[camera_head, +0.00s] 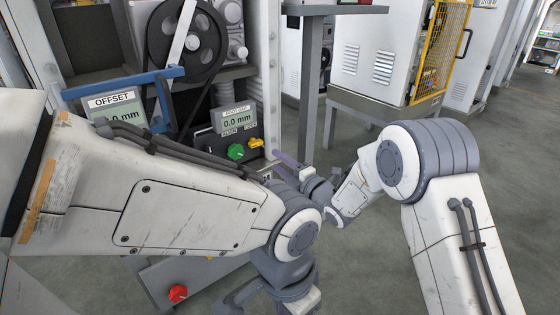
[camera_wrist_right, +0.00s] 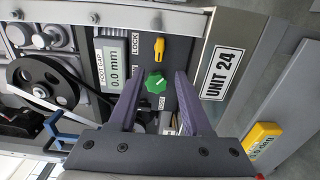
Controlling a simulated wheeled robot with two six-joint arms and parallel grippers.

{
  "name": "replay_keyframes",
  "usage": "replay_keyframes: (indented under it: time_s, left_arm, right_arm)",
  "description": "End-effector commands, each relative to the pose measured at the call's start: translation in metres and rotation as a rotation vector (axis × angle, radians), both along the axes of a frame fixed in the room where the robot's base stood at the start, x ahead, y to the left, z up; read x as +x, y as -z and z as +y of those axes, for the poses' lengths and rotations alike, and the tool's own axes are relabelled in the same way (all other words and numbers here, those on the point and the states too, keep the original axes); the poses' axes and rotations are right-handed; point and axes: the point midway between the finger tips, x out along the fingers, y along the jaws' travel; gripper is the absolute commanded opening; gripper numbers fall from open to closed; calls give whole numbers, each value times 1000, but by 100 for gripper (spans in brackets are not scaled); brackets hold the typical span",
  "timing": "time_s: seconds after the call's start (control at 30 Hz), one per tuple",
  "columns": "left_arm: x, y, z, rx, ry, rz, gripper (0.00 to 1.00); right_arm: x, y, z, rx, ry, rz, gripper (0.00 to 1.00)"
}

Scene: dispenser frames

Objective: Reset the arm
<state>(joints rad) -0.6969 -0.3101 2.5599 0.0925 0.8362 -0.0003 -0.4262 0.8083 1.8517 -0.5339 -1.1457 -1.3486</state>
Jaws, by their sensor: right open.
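My right arm comes in from the right. My right gripper (camera_head: 271,162) is open and empty, close in front of the control panel. In the right wrist view its two purple fingers (camera_wrist_right: 156,90) stand apart, with the green knob (camera_wrist_right: 156,83) showing in the gap between them. In the head view the green knob (camera_head: 235,152) is left of the fingertips, and they look apart from it. My left arm crosses from the left; its gripper (camera_head: 270,300) hangs low at the bottom edge, partly cut off, and its jaw opening is unclear.
A yellow lock lever (camera_head: 255,143) sits beside the green knob, under a display (camera_head: 237,120) reading 0.0 mm. An OFFSET display (camera_head: 120,112) has a blue frame (camera_head: 165,75) around it. A black wheel (camera_head: 185,40) is above. A red knob (camera_head: 178,293) is low. Open floor (camera_head: 360,270) lies right.

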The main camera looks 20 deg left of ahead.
Motion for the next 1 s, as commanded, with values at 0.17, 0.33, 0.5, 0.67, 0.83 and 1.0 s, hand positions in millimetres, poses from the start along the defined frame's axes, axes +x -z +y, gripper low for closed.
replay_keyframes:
  time_s: [0.17,0.33,0.5,0.67,0.83,1.0]
  left_arm:
    - [0,0,0,0,0,0,50]
    - [0,-7,0,0,0,0,50]
    - [0,-34,0,0,0,0,50]
    - [0,-64,0,0,0,0,50]
    - [0,-94,0,0,0,0,50]
    - [0,-118,0,0,0,0,50]
  right_arm:
    - [0,0,0,0,0,0,49]
    - [-1,-11,-1,-4,21,49,49]
    - [-19,-45,-16,-20,148,333,49]
    - [-70,-72,-54,0,372,738,49]
    - [-158,-92,-107,49,659,1155,49]
    - [-260,-108,-158,89,950,1499,49]
